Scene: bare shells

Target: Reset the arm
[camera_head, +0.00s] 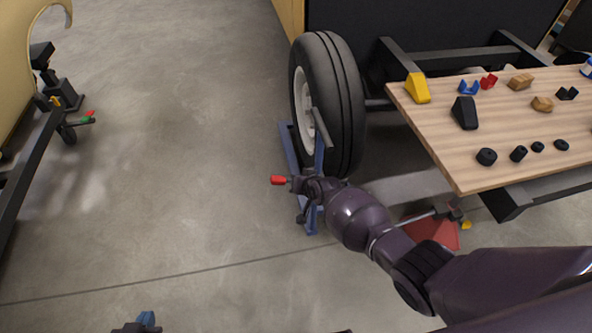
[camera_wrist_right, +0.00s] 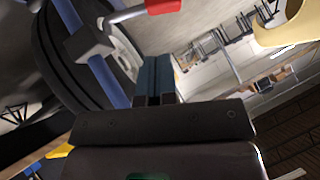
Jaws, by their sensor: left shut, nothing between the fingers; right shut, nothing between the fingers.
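My left gripper (camera_head: 148,318) shows only in part at the bottom edge of the head view, its blue fingertips together, shut and empty above the floor. My right arm (camera_head: 362,220) reaches in from the lower right toward the wheel. Its fingers are not clear in the head view. In the right wrist view the right gripper (camera_wrist_right: 155,78) has its dark blue fingers together, shut on nothing. A red-ended handle (camera_wrist_right: 163,6) is just beyond the fingertips in that view. The red handle end (camera_head: 278,181) also shows left of the arm's end in the head view.
A black tyre (camera_head: 345,105) stands against a blue frame (camera_head: 290,150). A wooden tabletop (camera_head: 455,160) at the right bears several small parts and a yellow wedge (camera_head: 417,88). A red piece (camera_head: 430,232) lies low beneath it. The concrete floor at left centre is clear.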

